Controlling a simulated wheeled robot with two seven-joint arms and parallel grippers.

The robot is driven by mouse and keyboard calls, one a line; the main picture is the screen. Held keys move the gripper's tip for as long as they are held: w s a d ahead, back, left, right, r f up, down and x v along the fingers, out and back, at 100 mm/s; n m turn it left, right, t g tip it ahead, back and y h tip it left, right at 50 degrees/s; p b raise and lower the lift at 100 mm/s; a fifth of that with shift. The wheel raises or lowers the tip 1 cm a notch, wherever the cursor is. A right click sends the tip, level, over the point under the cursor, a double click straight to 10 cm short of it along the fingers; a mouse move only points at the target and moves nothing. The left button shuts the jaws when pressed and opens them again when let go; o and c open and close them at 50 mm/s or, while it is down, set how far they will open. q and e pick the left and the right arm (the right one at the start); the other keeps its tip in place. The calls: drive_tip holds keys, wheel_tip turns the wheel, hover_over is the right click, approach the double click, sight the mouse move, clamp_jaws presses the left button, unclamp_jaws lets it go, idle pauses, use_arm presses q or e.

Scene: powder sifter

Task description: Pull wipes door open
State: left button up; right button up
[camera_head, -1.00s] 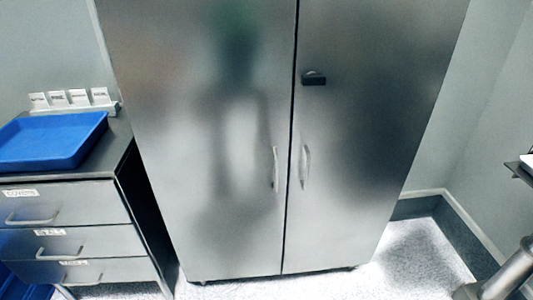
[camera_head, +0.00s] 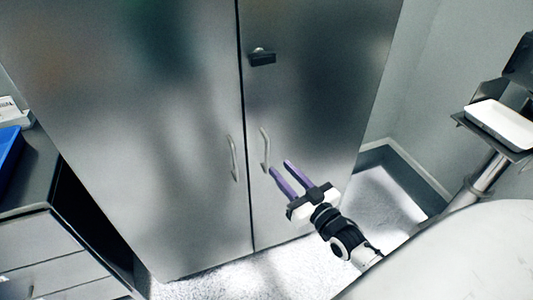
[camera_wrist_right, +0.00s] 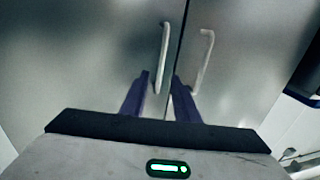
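A tall metal cabinet with two doors, left door (camera_head: 150,150) and right door (camera_head: 300,110), fills the middle of the head view. Both doors are shut. The left door has a vertical handle (camera_head: 233,158), and the right door has one (camera_head: 265,150) close to the seam. My right gripper (camera_head: 280,174) is open and empty, just below and right of the right door's handle in the head view. My left gripper is not in view.
A dark latch or lock (camera_head: 262,58) sits high on the right door. A drawer unit (camera_head: 50,255) with a blue tray (camera_head: 8,148) stands at left. A stand with a white tray (camera_head: 502,124) is at right. The floor before the cabinet is clear.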

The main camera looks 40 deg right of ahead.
sight(268, 156)
drive_tip(key=w, duration=0.8)
drive_tip(key=shift+w+d, duration=0.1)
drive_tip(key=shift+w, duration=0.1)
clamp_jaws()
